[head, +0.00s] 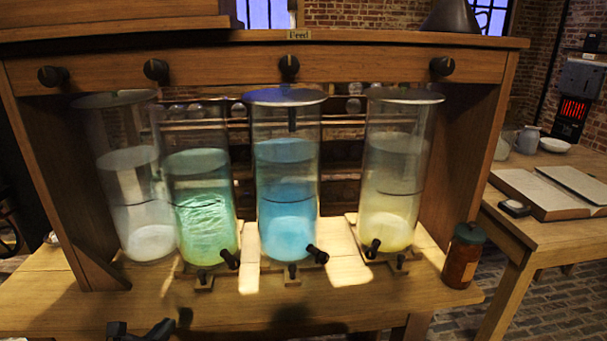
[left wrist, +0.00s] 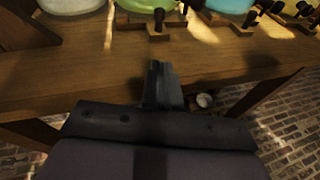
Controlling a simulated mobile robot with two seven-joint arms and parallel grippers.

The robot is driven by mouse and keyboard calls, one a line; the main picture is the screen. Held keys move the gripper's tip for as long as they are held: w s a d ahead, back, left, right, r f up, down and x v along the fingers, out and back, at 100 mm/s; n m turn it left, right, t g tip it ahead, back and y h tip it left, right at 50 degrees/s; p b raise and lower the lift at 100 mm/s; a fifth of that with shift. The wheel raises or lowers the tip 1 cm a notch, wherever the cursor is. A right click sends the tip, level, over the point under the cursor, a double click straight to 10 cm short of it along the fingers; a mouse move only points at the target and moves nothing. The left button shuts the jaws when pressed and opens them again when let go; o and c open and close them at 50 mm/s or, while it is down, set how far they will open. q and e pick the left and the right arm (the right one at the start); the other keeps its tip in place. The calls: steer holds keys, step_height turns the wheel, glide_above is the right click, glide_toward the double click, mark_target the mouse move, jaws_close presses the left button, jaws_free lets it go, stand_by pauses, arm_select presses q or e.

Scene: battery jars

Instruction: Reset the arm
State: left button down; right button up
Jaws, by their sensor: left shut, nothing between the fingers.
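My left gripper (head: 140,330) shows at the bottom left of the head view, low at the front edge of the wooden bench (head: 60,308). It is shut and empty. In the left wrist view its closed fingers (left wrist: 160,75) point toward the bench front, apart from the jars and taps. My right gripper is not in view. Above the bench stand a clear jar (head: 128,200), a green jar (head: 205,205), a blue jar (head: 286,200) and a pale yellow jar (head: 395,185).
Black taps (head: 318,254) stick out at the jar bases. A brown jar with a green lid (head: 462,258) stands at the bench's right end. A "Feed" rail (head: 220,70) with black knobs spans above. A side table (head: 560,230) with an open book (head: 545,190) is at right.

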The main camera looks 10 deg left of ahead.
arm_select(q)
steer(key=s+d+f+n+g+p, duration=0.1)
steer(key=s+d+n, duration=0.3)
steer(key=n, duration=0.7)
steer(key=s+d+f+n+g+h+p, duration=0.1)
steer(key=s+d+f+n+g, duration=0.1)
steer(key=s+d+n, duration=0.3)
steer(key=s+d+f+n+g+p, duration=0.1)
steer(key=s+d+n, duration=0.4)
steer(key=s+n, duration=0.5)
steer(key=shift+s+f+n+g+h+p, duration=0.35)
steer(key=shift+f+n, duration=0.35)
steer(key=shift+n, duration=3.8)
